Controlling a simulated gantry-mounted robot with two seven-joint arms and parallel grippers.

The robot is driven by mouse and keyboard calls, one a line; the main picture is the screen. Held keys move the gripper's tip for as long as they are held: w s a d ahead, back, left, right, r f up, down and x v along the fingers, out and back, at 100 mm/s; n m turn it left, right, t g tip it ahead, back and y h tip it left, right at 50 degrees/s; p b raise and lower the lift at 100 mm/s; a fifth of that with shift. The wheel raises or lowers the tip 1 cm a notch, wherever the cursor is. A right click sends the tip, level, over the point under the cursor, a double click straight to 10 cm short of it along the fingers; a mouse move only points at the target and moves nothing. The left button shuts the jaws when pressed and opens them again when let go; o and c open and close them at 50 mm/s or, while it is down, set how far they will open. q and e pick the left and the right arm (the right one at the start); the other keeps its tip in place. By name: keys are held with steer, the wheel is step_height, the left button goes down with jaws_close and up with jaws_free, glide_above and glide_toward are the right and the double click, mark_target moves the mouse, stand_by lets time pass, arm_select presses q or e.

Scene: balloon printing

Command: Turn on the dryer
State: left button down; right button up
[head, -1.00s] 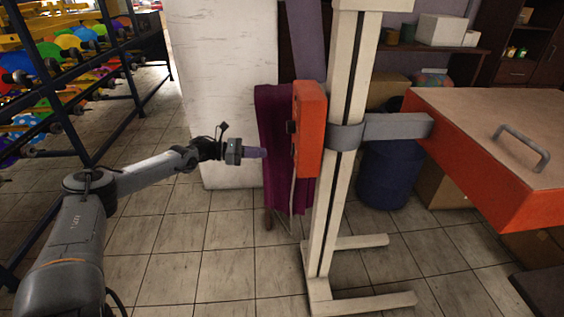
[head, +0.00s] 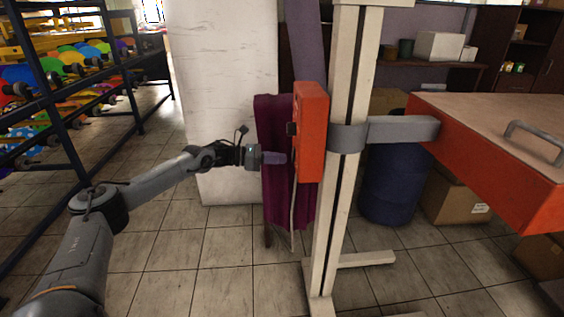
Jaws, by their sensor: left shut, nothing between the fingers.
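The dryer (head: 403,130) shows as an orange box with a grey arm on a white upright stand. An orange control box (head: 312,133) is fixed to the left of the stand. A small black switch (head: 291,129) sits on its left face. My left gripper (head: 275,158) is shut and empty, pointing right. Its tip is just left of the control box and a little below the switch; I cannot tell whether it touches the box. My right gripper is not in view.
The white stand (head: 349,110) has feet spreading on the tiled floor. A purple cloth (head: 273,205) hangs behind the control box. A blue barrel (head: 392,187) and cardboard boxes (head: 455,197) stand at the right.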

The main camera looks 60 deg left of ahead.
arm_select(q)
steer(key=shift+w+d, duration=0.35)
steer(key=shift+w, duration=0.25)
stand_by(0.3)
